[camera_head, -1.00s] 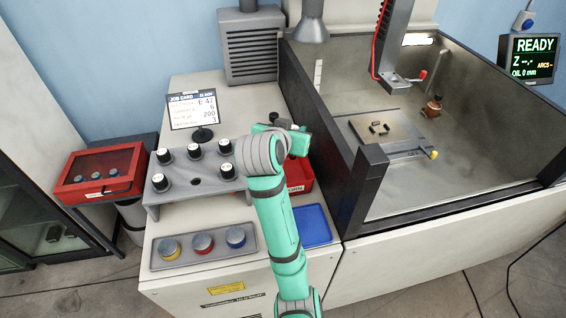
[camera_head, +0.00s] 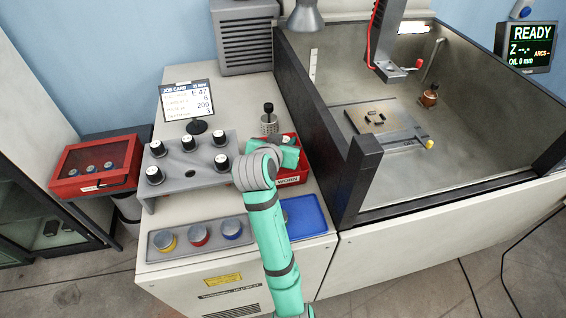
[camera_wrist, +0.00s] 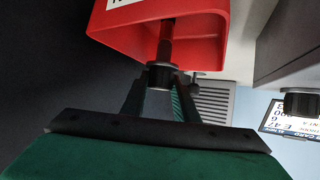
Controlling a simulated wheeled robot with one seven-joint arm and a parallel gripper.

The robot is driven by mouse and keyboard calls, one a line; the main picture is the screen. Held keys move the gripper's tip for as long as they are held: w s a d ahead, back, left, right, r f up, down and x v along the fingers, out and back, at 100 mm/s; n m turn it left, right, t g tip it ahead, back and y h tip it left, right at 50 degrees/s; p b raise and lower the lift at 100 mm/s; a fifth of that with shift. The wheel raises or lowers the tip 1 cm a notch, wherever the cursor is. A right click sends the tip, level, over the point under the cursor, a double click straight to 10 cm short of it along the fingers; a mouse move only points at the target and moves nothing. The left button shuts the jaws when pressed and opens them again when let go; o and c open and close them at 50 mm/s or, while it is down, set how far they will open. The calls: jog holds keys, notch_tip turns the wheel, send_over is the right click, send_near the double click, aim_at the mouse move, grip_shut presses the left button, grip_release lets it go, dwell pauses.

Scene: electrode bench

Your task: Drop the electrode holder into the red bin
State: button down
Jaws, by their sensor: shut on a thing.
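The red bin (camera_head: 300,172), with a white label on its front, stands on the bench behind my forearm and is partly hidden by it. In the wrist view the red bin (camera_wrist: 105,25) fills the top middle. My gripper (camera_wrist: 160,88) is shut on an electrode holder (camera_wrist: 161,75), with a black collar and a dark rod. The rod overlaps the bin's open side in the wrist view; I cannot tell how deep it reaches. In the head view the fingers and held holder are hidden by my wrist.
A grey rack (camera_head: 170,190) with several black-and-white holders stands left of my arm. A knurled cylinder with a black knob (camera_head: 269,124) stands behind the bin. A blue tray (camera_head: 306,216) lies in front. The machine tank's dark wall (camera_head: 355,180) rises right.

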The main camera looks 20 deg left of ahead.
jog(key=shift+w+d, duration=0.1)
jog(key=shift+d, duration=0.2)
jog(key=c, duration=1.3)
grip_release()
jog(key=v, duration=1.1)
